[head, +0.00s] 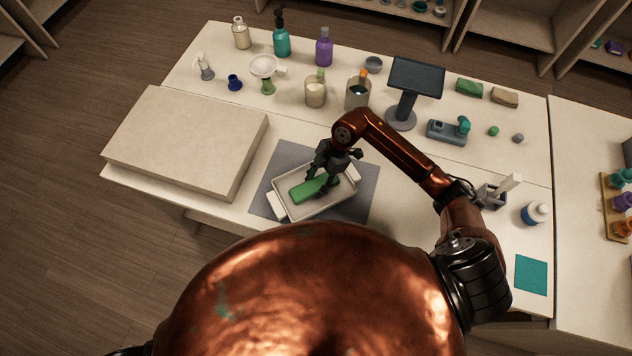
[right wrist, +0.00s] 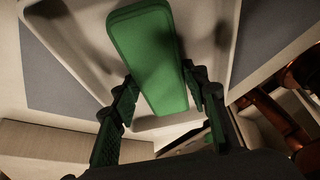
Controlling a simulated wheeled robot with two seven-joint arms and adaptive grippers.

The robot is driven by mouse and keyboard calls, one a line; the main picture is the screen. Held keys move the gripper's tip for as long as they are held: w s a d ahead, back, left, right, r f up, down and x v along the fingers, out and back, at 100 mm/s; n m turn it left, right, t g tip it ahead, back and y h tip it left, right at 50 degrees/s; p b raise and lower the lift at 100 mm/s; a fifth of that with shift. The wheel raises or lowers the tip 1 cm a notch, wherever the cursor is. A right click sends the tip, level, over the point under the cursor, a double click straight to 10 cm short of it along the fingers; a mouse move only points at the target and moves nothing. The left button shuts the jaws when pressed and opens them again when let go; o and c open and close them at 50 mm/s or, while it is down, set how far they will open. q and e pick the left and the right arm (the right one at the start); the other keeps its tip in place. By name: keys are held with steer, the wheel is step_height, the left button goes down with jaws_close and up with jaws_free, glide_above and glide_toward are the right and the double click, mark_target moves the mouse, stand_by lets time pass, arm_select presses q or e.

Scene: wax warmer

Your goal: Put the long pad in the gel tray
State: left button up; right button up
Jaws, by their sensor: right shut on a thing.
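The long pad is a green rounded bar. In the head view the long pad (head: 314,188) is inside the outline of the gel tray (head: 345,201), a white shallow tray with side handles. In the right wrist view the pad (right wrist: 155,60) runs between the fingers, over the tray (right wrist: 75,45). My right gripper (head: 325,180) is over the tray, and its fingers (right wrist: 160,100) are shut on the pad's near end. I cannot tell whether the pad touches the tray floor. My left gripper is not in view.
The tray stands on a grey mat (head: 262,203). A large beige block (head: 185,140) lies to its left. Bottles, jars and a dark screen on a stand (head: 416,78) stand behind. A grey holder (head: 491,196) and a white-blue jar (head: 535,213) are at the right.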

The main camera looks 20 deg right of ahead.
steer(key=o, duration=1.2)
steer(key=s+b+v, duration=0.1)
steer(key=v, duration=1.1)
steer(key=shift+w, duration=0.45)
